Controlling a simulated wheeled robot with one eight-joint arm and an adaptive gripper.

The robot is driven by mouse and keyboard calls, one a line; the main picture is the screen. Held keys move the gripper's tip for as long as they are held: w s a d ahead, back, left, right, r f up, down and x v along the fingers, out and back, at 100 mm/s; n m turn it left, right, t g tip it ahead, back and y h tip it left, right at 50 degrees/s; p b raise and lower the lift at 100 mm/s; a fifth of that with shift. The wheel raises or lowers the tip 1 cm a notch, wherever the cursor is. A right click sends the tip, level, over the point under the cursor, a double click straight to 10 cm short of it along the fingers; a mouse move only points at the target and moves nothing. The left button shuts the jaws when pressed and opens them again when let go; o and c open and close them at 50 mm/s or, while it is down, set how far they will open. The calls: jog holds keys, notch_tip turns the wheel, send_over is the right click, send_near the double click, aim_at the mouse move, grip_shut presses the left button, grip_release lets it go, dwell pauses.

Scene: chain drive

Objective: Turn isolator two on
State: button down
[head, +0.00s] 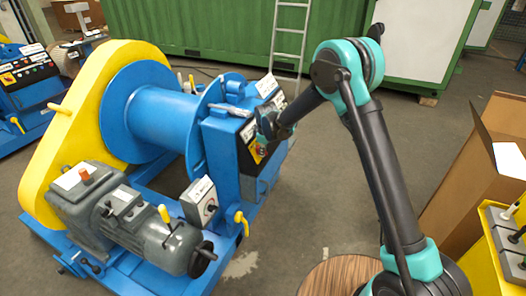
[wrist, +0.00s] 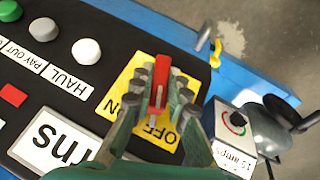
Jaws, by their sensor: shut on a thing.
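A yellow plate (wrist: 120,84) marked ON and OFF sits on the black control panel (wrist: 75,76) in the wrist view. A red switch handle (wrist: 158,96) stands on it, between the fingers of my gripper (wrist: 160,86). The fingers are shut on the handle, one on each side. The handle's white-marked lower end lies nearest the OFF lettering; the fingers partly cover the lettering. In the head view my gripper (head: 267,125) is at the panel on the blue winch stand, just above the yellow plate (head: 258,150). I cannot read which isolator number this is.
Push buttons (wrist: 86,51) labelled HAUL and PAY OUT are beside the plate. A grey dial box (wrist: 226,128) stands close on the right. Another blue console (head: 35,85) is at the far left. A cardboard box (head: 470,190) stands right of my arm.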

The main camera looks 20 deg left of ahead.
jog(key=m+g, duration=0.1)
jog(key=g, duration=0.1)
jog(key=m+g, duration=0.2)
jog(key=g, duration=0.1)
jog(key=shift+w, duration=0.2)
jog(key=m+g+y, duration=0.2)
jog(key=m+g, duration=0.1)
jog(key=g, duration=0.2)
jog(key=shift+m, duration=0.3)
dwell(0.4)
jog(key=c, duration=1.5)
grip_release()
jog(key=v, duration=1.2)
jog(key=shift+w+f, duration=0.1)
jog(key=shift+d, duration=0.1)
